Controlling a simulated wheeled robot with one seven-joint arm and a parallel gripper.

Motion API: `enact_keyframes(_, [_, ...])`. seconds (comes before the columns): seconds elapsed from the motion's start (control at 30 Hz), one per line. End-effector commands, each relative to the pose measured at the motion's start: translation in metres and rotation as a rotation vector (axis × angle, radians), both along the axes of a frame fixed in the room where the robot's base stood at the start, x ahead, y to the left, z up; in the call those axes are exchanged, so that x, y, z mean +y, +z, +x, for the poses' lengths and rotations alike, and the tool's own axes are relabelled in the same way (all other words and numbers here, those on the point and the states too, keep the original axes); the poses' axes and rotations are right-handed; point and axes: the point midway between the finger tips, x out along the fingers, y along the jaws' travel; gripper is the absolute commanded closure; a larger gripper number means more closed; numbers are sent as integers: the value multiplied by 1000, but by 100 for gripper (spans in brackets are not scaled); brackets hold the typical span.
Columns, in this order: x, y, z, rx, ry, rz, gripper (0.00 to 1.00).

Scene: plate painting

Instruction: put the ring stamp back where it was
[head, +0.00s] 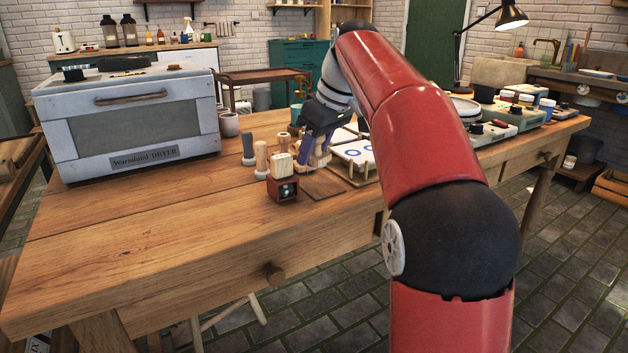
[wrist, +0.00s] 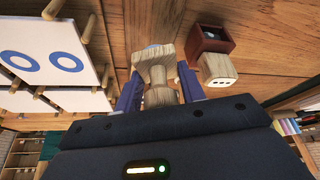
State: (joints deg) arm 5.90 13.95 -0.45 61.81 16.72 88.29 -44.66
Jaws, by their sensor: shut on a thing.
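My gripper (wrist: 160,84) is shut on a pale wooden stamp (wrist: 155,66), held between its two blue fingers. The stamp has a waisted handle and a trace of blue at its far end, like the blue rings on the white tiles (wrist: 38,45), so I take it for the ring stamp. In the head view my gripper (head: 309,160) is low over the table, left of the tile rack (head: 357,181). My gripper mostly hides the stamp there. I cannot tell whether its foot touches the table.
A dark red box (head: 284,190) with a pale block (head: 281,165) stands close by. A grey-topped stamp (head: 248,148) and a wooden one (head: 262,158) stand to its left. A brown board (head: 325,184) lies in front. The table's left front (head: 150,240) is clear; a dryer (head: 130,125) stands behind.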

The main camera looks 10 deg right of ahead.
Motion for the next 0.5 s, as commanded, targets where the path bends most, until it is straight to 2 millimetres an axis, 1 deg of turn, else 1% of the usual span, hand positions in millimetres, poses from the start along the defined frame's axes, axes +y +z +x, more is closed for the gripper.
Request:
enact_keyframes(0.13, [0, -12, -1, 0, 1, 0, 75])
enact_keyframes(0.33, [0, -40, 0, 1, 0, 1, 75])
enact_keyframes(0.5, [0, -43, 0, -2, 1, 0, 75])
